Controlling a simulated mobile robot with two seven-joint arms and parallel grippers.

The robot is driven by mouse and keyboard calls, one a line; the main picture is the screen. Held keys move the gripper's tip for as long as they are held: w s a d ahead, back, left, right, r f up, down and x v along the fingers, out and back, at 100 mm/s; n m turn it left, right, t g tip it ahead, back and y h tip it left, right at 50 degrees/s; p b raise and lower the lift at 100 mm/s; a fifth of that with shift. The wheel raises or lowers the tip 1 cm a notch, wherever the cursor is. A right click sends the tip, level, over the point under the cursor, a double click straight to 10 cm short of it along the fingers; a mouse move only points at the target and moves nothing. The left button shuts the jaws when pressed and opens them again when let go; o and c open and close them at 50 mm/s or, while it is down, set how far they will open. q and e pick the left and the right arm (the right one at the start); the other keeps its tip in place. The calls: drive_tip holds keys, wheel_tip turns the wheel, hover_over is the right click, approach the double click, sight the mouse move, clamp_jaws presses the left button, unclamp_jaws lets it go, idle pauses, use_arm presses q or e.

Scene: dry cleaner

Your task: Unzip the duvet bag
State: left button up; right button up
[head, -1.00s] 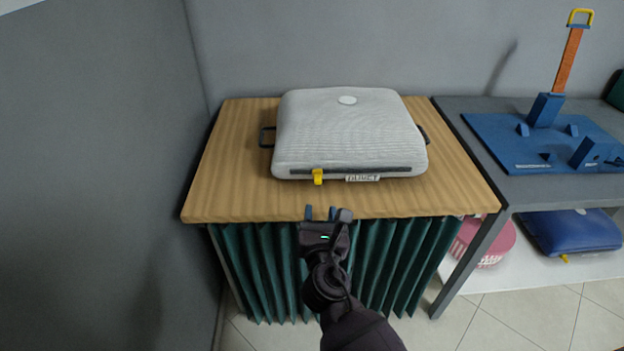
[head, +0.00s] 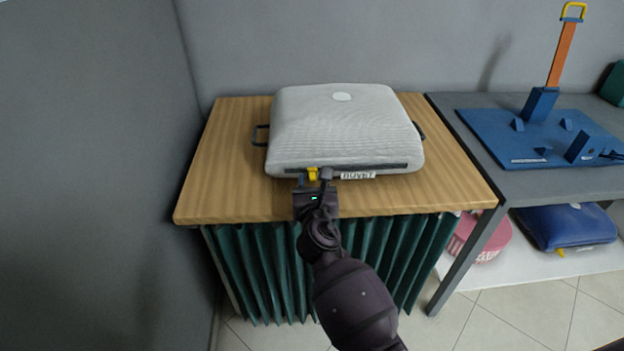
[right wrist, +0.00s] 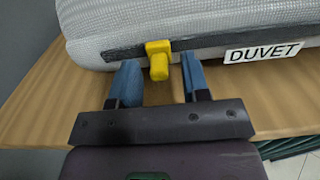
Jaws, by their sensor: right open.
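The duvet bag (head: 345,125) is a light grey padded bag lying flat on the wooden table, with a dark handle on each side. A dark zip strip (right wrist: 210,46) runs along its front face, above a white DUVET label (right wrist: 262,52). The yellow zip pull (head: 312,173) is near the strip's left part; it also shows in the right wrist view (right wrist: 158,62). My right gripper (head: 314,178) is open at the bag's front. Its two blue fingertips (right wrist: 157,72) stand on either side of the pull, with gaps on both sides. My left gripper is out of view.
The wooden table (head: 225,190) has bare top around the bag and a green curtain (head: 270,270) below. A grey wall stands at the left. At right, a grey table (head: 470,130) holds a blue stand (head: 560,140); a pink basket (head: 490,240) and blue bag (head: 568,226) sit underneath.

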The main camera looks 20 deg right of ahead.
sight(293, 170)
drive_tip(key=shift+w+d, duration=0.15)
drive_tip(key=shift+w, duration=0.4)
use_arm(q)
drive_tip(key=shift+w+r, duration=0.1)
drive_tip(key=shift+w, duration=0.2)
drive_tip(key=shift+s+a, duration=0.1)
use_arm(e)
drive_tip(key=shift+c, duration=0.4)
clamp_jaws()
drive_tip(key=shift+w+a+b, duration=0.1)
drive_tip(key=shift+w+a, duration=0.1)
drive_tip(key=shift+a, duration=0.55)
drive_tip(key=shift+w+a+b, duration=0.15)
drive_tip(key=shift+w+a, duration=0.1)
drive_tip(key=shift+a, duration=0.5)
drive_tip(key=shift+w+a+b, duration=0.1)
drive_tip(key=shift+w+a, duration=0.1)
drive_tip(key=shift+a, duration=0.55)
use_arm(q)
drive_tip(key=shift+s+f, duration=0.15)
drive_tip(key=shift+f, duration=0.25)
use_arm(e)
drive_tip(key=shift+o, duration=0.4)
unclamp_jaws()
drive_tip(key=shift+d, duration=0.1)
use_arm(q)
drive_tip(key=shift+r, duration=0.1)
use_arm(e)
drive_tip(key=shift+s, duration=0.1)
